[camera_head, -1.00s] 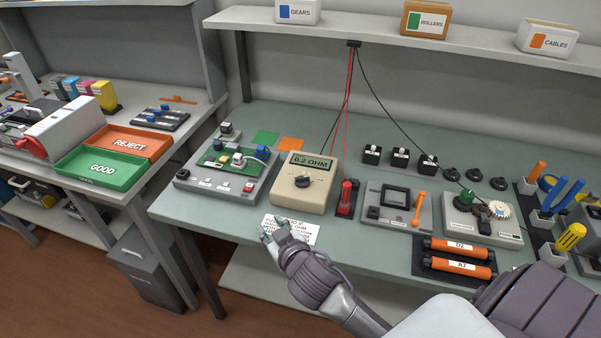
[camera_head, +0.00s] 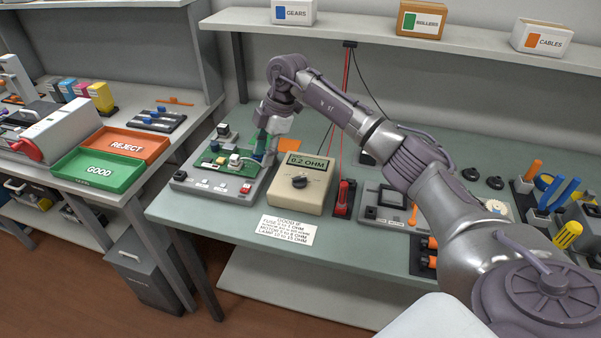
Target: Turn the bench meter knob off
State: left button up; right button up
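The beige bench meter (camera_head: 311,195) stands on the green-grey bench, its display (camera_head: 307,162) reading 0.2 OHM. Its round dark knob (camera_head: 299,181) is on the sloped front face, with nothing touching it. My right gripper (camera_head: 265,150) points down over the back right of the grey test board, left of and behind the meter. Its fingertips look apart, with no held thing visible between them, though they partly hide the parts there. My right forearm passes above and behind the meter. My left gripper is not in view.
The grey test board (camera_head: 205,187) is left of the meter. A red probe (camera_head: 343,196) stands close to its right. A printed card (camera_head: 287,230) lies in front. My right arm covers much of the bench's right side. A shelf (camera_head: 350,38) runs above.

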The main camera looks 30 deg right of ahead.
aim_at(302, 177)
jog(key=s+d+r+m+g+h, duration=0.1)
jog(key=d+r+m+h, duration=0.1)
jog(key=d, duration=0.3)
jog(key=s+d+r+m+g+h, duration=0.1)
jog(key=s+d+r, duration=0.1)
jog(key=d, duration=0.2)
jog(key=f+p, duration=0.1)
jog(key=f, duration=0.8)
jog(key=f+p, duration=0.1)
jog(key=f, duration=0.3)
jog(key=shift+w+d+f+p, duration=0.15)
jog(key=shift+w+f+p, duration=0.1)
jog(key=shift+f+p, duration=0.1)
grip_shut()
